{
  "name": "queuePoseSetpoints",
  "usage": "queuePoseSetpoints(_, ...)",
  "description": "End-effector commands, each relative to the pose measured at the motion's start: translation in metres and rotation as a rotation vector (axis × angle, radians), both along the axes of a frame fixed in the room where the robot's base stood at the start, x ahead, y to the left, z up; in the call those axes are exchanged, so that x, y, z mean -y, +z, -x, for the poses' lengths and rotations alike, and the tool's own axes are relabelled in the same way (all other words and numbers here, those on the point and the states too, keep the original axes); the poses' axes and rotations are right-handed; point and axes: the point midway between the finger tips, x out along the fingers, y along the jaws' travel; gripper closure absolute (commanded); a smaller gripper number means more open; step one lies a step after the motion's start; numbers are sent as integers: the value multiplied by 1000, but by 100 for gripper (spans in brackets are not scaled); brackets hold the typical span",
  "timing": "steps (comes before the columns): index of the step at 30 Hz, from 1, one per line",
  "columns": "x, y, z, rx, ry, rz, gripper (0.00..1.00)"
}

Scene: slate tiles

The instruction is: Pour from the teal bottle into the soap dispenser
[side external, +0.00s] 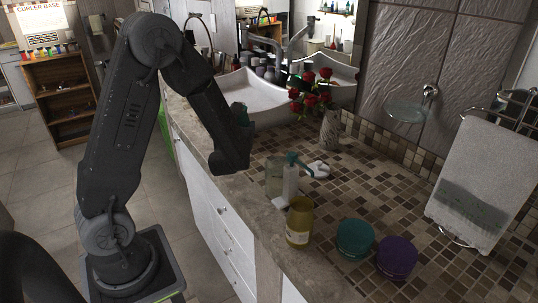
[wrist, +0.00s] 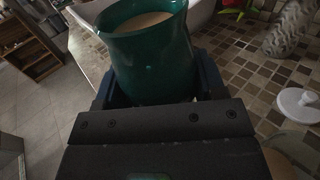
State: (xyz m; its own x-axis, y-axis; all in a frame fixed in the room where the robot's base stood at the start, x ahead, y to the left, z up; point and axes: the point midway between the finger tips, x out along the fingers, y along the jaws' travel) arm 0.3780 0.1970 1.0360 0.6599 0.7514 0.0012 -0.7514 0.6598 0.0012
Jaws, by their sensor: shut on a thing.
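My gripper (wrist: 152,98) is shut on the teal bottle (wrist: 155,65), an open, wide-mouthed vessel with pale beige contents, roughly upright between the fingers. In the side view my gripper (side external: 238,125) is above the counter's front edge, and only a sliver of the teal bottle (side external: 241,110) shows behind it. I cannot tell which is the soap dispenser. The gripper is apart from both.
A yellow jar (side external: 299,222), a teal tub (side external: 354,240) and a purple tub (side external: 397,257) stand near the front edge. A white lidded thing (side external: 318,169) and a vase (side external: 331,131) with red roses are behind. The basin (side external: 255,95) lies beyond my gripper.

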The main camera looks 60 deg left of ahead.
Motion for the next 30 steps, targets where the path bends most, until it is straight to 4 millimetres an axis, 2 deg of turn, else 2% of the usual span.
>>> queuePoseSetpoints(9,78,26,-12,13,-8,-7,68)
queuePoseSetpoints(12,95,30,-12,8,-6,-1,68)
queuePoseSetpoints(16,103,32,-10,-1,-3,-1,68)
queuePoseSetpoints(30,99,35,-6,-76,-1,-67,68)
